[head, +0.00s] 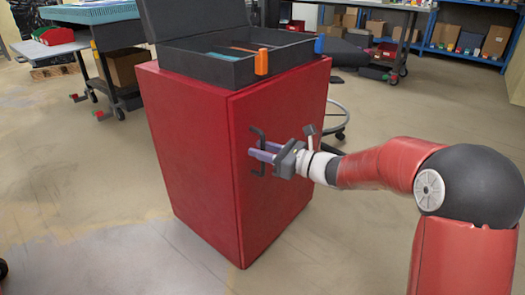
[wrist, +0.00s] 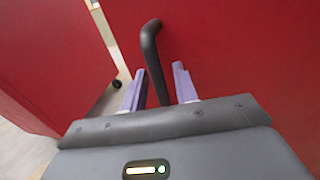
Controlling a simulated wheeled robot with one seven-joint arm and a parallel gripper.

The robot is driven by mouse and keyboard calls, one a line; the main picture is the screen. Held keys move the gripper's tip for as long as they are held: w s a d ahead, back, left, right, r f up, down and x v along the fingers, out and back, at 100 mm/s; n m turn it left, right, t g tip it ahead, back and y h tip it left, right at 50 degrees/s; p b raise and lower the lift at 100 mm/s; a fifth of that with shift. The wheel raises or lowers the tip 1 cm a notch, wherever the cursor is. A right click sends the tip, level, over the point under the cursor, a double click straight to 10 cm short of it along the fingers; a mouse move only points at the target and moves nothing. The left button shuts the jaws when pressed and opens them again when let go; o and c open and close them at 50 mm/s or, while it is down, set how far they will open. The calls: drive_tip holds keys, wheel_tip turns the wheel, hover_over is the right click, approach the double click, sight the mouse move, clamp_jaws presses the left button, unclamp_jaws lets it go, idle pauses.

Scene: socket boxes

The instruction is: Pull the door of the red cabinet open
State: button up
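The red cabinet (head: 190,150) stands in the middle of the head view. Its door (head: 285,195) is the right-hand face and looks shut or nearly so there. A dark bar handle (head: 259,171) stands out near the door's left edge. My gripper (head: 257,151) is at the handle, its purple fingers pointing at the door. In the wrist view the handle (wrist: 152,50) runs down between the two fingers (wrist: 158,85). The fingers are apart, with narrow gaps beside the bar; I see no clear grip on it.
An open dark case (head: 225,65) with an orange latch sits on the cabinet. A stool base (head: 338,118) stands behind it to the right. A grey cart (head: 115,60) stands at the back left. In the wrist view, floor shows between two red surfaces. Floor in front is clear.

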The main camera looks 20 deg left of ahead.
drive_tip(key=shift+c, duration=0.2)
clamp_jaws()
